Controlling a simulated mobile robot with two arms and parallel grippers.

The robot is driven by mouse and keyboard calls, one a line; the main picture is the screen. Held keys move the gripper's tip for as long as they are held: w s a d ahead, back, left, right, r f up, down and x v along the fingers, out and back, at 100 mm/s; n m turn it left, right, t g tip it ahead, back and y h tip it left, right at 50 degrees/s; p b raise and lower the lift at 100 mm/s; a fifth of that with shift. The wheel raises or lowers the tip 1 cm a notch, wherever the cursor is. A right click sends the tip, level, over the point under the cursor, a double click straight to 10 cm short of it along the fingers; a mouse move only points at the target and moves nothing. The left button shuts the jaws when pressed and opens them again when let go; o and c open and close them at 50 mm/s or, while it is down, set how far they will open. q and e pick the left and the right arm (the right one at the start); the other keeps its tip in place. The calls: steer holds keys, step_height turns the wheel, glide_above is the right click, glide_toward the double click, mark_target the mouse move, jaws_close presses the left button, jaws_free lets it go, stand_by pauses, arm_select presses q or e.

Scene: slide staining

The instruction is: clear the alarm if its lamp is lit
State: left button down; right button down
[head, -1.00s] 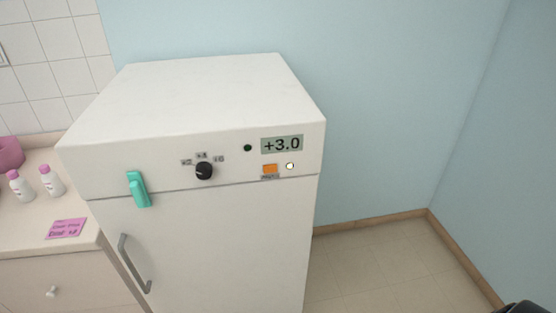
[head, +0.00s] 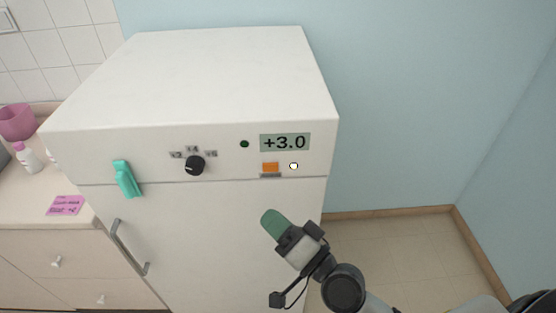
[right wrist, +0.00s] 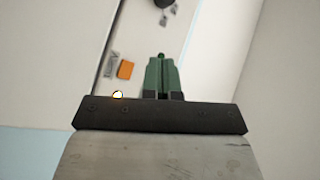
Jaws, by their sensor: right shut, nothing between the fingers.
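The white fridge (head: 230,105) has a front panel with an orange button (head: 270,167), and a small lamp (head: 293,166) to its right glows pale yellow-white. A dark green round light (head: 244,144) sits left of the display (head: 285,142), which reads +3.0. My right gripper (head: 268,222), with green fingers, is shut and empty, in front of the door below the orange button and apart from it. In the right wrist view the shut fingers (right wrist: 162,75) show beside the orange button (right wrist: 125,69) and the bright lamp (right wrist: 118,95). My left gripper is out of view.
A black knob (head: 195,166) and a teal latch (head: 127,179) are on the fridge front, with a grey door handle (head: 130,248) below. A counter at left holds a pink note (head: 65,205), a white bottle (head: 27,158) and a pink container (head: 17,122).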

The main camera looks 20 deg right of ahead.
mark_target(270, 167)
steer(key=shift+s+a+r, duration=0.1)
steer(key=shift+r, duration=0.25)
steer(key=shift+w+d+b, duration=0.1)
steer(key=shift+w+d, duration=0.3)
steer(key=shift+w, duration=1)
steer(key=shift+w+d+b, duration=0.15)
steer(key=shift+w+d, duration=0.3)
steer(key=shift+w, duration=1)
steer(key=shift+w+d+b, duration=0.1)
steer(key=shift+w+d, duration=0.3)
steer(key=shift+w, duration=1)
steer(key=shift+w, duration=0.1)
steer(key=shift+w+d, duration=0.1)
steer(key=shift+w, duration=0.2)
steer(key=shift+w+d, duration=0.1)
steer(key=shift+w, duration=0.2)
steer(key=shift+s+a, duration=0.2)
steer(key=shift+s, duration=0.55)
